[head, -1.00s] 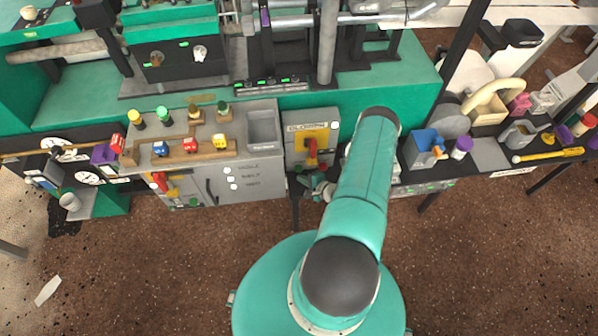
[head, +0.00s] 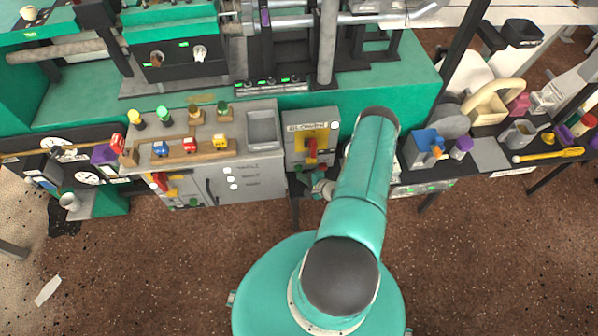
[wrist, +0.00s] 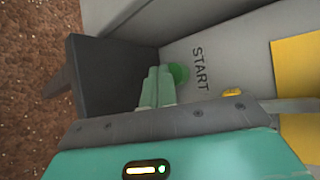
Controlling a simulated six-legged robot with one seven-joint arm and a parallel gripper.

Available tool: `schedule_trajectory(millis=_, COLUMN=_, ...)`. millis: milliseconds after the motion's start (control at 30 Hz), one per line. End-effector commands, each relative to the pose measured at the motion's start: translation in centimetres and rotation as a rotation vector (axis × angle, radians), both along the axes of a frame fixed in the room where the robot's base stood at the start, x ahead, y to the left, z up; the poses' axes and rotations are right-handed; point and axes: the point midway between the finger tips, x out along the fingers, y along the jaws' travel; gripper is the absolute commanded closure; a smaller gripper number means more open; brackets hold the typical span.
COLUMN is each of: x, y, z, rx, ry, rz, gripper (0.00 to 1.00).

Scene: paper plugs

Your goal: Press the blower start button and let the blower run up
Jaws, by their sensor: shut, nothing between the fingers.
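The blower box (head: 321,125) is a grey panel marked BLOWER, with a yellow plate and a red lever (head: 312,150) on its front. In the wrist view the green start button (wrist: 182,73) sits on the grey panel beside the word START (wrist: 200,68). My gripper (wrist: 158,72) is shut and empty, its fingertips right beside the button and partly covering it. I cannot tell whether they touch it or whether the button is pushed in. In the head view my gripper (head: 303,175) is at the lower left of the blower box, small and partly hidden.
A grey bench (head: 255,174) with coloured blocks and knobs stands left of the box. A blue bin (head: 422,143) and a purple-topped jar are at the right. A dark block (wrist: 105,75) stands beside my fingers.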

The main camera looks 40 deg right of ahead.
Motion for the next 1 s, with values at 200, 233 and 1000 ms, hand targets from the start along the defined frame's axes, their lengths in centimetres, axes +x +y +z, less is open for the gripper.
schedule_trajectory(millis=200, x=0.19, y=-0.12, z=0.00, rx=0.000, ry=0.000, rz=0.000, gripper=1.00)
schedule_trajectory(millis=233, x=0.22, y=-0.13, z=0.00, rx=0.000, ry=0.000, rz=0.000, gripper=1.00)
schedule_trajectory(millis=1000, x=0.83, y=-0.56, z=0.01, rx=-0.001, ry=-0.001, rz=0.000, gripper=1.00)
